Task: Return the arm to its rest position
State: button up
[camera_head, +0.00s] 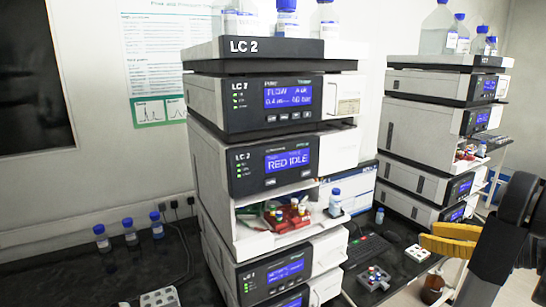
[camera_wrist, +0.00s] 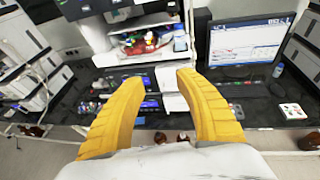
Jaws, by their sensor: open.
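My gripper has yellow fingers. In the head view my gripper (camera_head: 450,242) is at the lower right, in front of the right-hand stack, with my dark arm behind it. In the wrist view my gripper (camera_wrist: 155,85) is open, its two fingers apart with nothing between them. Beyond the fingers lie the dark bench top (camera_wrist: 255,108) and a monitor (camera_wrist: 243,45). The fingers do not appear to touch anything.
The LC 2 stack (camera_head: 270,165) stands mid-view with an open vial tray (camera_head: 275,228). A second stack (camera_head: 425,135) stands at right. Blue-capped bottles (camera_head: 131,232) stand on the left bench. A small vial rack (camera_head: 374,278) sits near the bench's front.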

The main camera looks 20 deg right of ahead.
jog(key=w+a+r+m+t+h+b, duration=0.25)
jog(key=w+a+r+m+h, duration=0.2)
jog(key=w+r+m, duration=0.35)
jog(key=w+a+r+m+t+h+b, duration=0.25)
jog(key=w+r+m+t+h, duration=0.2)
jog(key=w+m, duration=0.5)
jog(key=s+a+f+m+g+h+b, duration=0.1)
jog(key=s+a+f+m+g+b, duration=0.25)
jog(key=a+f+m+g, duration=0.8)
jog(key=s+a+f+m+g+y+b, duration=0.1)
jog(key=s+a+f+m+y, duration=0.2)
jog(key=a+f, duration=0.6)
jog(key=s+a+f+m+g+y+b, duration=0.1)
jog(key=s+a+f+m+y, duration=0.2)
jog(key=s+a+f+m, duration=0.3)
jog(key=s+a+f, duration=0.1)
jog(key=a+f, duration=0.3)
jog(key=f, duration=0.2)
jog(key=shift+s+f+m, duration=0.25)
jog(key=shift+s+m, duration=0.15)
jog(key=shift+g, duration=0.25)
